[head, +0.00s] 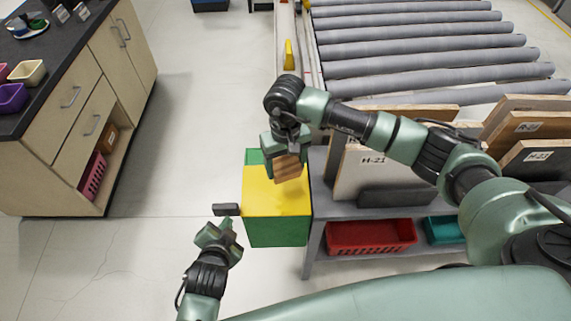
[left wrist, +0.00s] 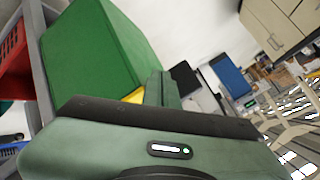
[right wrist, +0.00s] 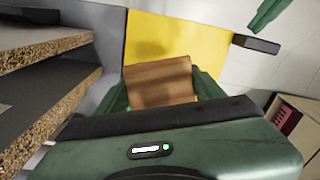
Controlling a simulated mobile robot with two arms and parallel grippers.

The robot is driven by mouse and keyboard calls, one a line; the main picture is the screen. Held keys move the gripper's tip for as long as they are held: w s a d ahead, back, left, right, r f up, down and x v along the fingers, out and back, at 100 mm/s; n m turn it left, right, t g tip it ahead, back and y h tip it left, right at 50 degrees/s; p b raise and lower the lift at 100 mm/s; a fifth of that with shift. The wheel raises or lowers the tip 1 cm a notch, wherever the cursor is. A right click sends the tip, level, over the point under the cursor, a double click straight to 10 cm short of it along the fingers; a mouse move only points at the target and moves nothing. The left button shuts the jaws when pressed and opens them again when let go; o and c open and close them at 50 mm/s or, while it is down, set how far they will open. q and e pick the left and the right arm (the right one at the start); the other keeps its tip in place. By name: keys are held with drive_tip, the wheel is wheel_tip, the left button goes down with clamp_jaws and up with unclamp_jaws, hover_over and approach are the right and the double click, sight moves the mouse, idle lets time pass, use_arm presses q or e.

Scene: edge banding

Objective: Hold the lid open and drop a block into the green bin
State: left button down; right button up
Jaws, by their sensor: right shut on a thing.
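The green bin (head: 277,232) stands on the floor at the left end of the grey bench. Its yellow lid (head: 262,203) lies over most of the top and looks down. A dark handle (head: 226,210) sticks out from the lid's left side. My right gripper (head: 285,150) is shut on a brown wooden block (head: 288,168) above the lid; the block also shows in the right wrist view (right wrist: 160,82). My left gripper (head: 228,225) is empty with its fingers together, just below the handle and apparently apart from it. The left wrist view shows the bin's green side (left wrist: 95,55).
The grey bench (head: 313,215) right of the bin holds upright wooden panels (head: 362,172), with a red crate (head: 370,236) and a teal crate (head: 443,230) below. A roller conveyor (head: 420,55) is behind. A cabinet (head: 75,95) stands left. Floor left of the bin is clear.

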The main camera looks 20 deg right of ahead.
use_arm(q)
drive_tip(key=shift+w, duration=0.1)
drive_tip(key=w+d, duration=0.4)
drive_tip(key=w, duration=0.9)
drive_tip(key=shift+w+r, duration=0.15)
drive_tip(key=shift+w, duration=0.25)
idle(1.1)
idle(0.7)
use_arm(e)
drive_tip(key=shift+f, duration=1.7)
drive_tip(key=o, duration=1.9)
